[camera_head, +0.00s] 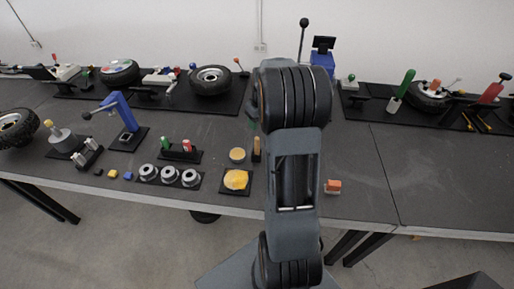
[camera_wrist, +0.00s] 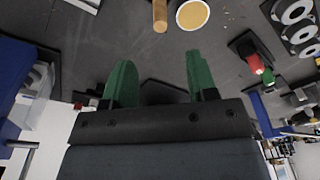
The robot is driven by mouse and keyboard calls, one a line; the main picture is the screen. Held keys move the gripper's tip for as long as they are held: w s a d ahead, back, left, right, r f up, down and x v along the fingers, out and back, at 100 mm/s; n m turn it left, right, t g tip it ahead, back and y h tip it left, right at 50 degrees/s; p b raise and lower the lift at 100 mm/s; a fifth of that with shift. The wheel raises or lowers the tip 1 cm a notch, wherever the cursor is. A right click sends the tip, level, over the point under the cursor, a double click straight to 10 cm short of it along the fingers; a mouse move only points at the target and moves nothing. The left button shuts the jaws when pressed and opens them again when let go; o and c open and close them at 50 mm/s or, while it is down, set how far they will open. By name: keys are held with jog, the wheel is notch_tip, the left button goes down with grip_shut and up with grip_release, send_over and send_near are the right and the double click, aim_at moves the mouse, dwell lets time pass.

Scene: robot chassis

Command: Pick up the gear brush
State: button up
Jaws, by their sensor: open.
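A thin upright wooden handle (camera_head: 257,146), which may be the gear brush, stands on a dark base just left of my arm in the head view. What looks like the same wooden handle (camera_wrist: 160,15) is at the top edge of the wrist view, beside a round tan-topped container (camera_wrist: 193,14). Its bristles cannot be made out. My gripper (camera_wrist: 156,65) shows two green fingers, wide apart with nothing between them. The handle lies beyond the fingertips, apart from them. In the head view my arm hides most of the gripper.
A yellow-filled tray (camera_head: 236,180) and several grey rings (camera_head: 168,175) are to the left. A blue press (camera_head: 120,110) stands farther left. The grey table (camera_head: 375,205) is mostly bare at front right.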

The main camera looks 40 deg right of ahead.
aim_at(257, 143)
jog(key=f, duration=0.5)
jog(key=w+f, duration=0.1)
jog(key=f, duration=0.2)
jog(key=shift+d+p, duration=0.15)
jog(key=shift+p, duration=0.2)
jog(key=shift+w+f+p, duration=0.2)
jog(key=shift+f+p, duration=0.2)
jog(key=shift+f, duration=0.95)
jog(key=shift+w+f+p, duration=0.15)
jog(key=shift+f+p, duration=0.2)
jog(key=shift+f, duration=0.95)
jog(key=shift+c, duration=0.2)
grip_shut()
